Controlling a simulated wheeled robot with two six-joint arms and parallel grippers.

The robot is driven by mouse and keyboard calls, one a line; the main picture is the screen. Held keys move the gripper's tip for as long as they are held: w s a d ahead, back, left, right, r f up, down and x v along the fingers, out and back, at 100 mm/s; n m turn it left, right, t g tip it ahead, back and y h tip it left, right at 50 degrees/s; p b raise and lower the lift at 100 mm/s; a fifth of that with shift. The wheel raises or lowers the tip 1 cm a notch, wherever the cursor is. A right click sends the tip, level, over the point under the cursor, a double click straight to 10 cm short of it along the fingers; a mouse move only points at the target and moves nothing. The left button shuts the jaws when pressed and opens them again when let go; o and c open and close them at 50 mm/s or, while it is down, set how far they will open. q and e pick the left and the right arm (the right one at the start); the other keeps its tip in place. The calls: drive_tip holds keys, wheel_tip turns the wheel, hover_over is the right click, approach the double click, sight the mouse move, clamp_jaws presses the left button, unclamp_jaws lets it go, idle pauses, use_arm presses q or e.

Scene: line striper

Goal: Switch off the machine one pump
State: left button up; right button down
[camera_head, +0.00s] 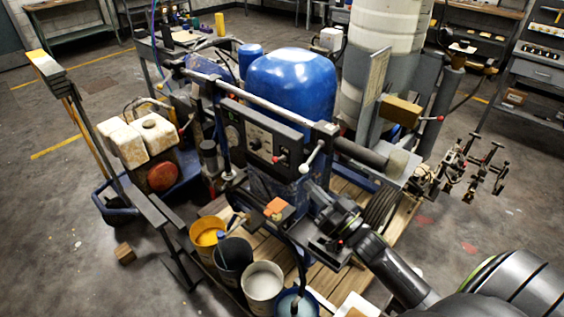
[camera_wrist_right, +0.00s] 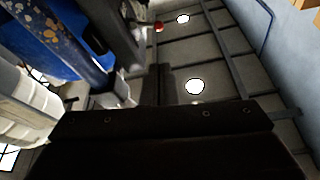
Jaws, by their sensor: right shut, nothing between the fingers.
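The striping machine has a big blue tank (camera_head: 292,82) and a dark control panel (camera_head: 257,140) with a dial and a red-tipped control (camera_head: 279,158). A lever with a pale grip (camera_head: 313,156) sticks out to the right of the panel. I cannot tell which control belongs to the machine one pump. My right gripper (camera_head: 323,212) is below and right of the panel, close to the machine's front. It is shut and empty, apart from the red-tipped control. In the right wrist view its dark body (camera_wrist_right: 160,122) fills the bottom, with blue machine parts (camera_wrist_right: 38,40) upper left. My left gripper is not in view.
Open paint buckets, one yellow (camera_head: 207,232) and one white (camera_head: 262,286), stand on the pallet below the panel. A horizontal bar (camera_head: 255,99) crosses above the panel. A tall white cylinder (camera_head: 385,28) stands behind. The floor at left is mostly clear.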

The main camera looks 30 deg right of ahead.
drive_tip(key=p+x, duration=0.4)
drive_tip(key=x, duration=0.6)
drive_tip(key=shift+w+a, duration=0.1)
drive_tip(key=shift+a+f+n+y+b, duration=0.1)
drive_tip(key=shift+f+n+y+b, duration=0.15)
drive_tip(key=shift+n, duration=0.4)
drive_tip(key=shift+a+f+n+y+b, duration=0.15)
drive_tip(key=shift+n+y+b, duration=0.15)
drive_tip(key=shift+n, duration=0.35)
drive_tip(key=s+d+f+n+g+y+b, duration=0.2)
drive_tip(key=s+n, duration=0.4)
drive_tip(key=n, duration=0.3)
wheel_tip(320, 180, down, 3)
drive_tip(key=shift+s+d+r+y+b, duration=0.2)
drive_tip(key=shift+s+d+y+b, duration=0.1)
drive_tip(key=shift+d+y+b, duration=0.55)
drive_tip(key=shift+a, duration=0.3)
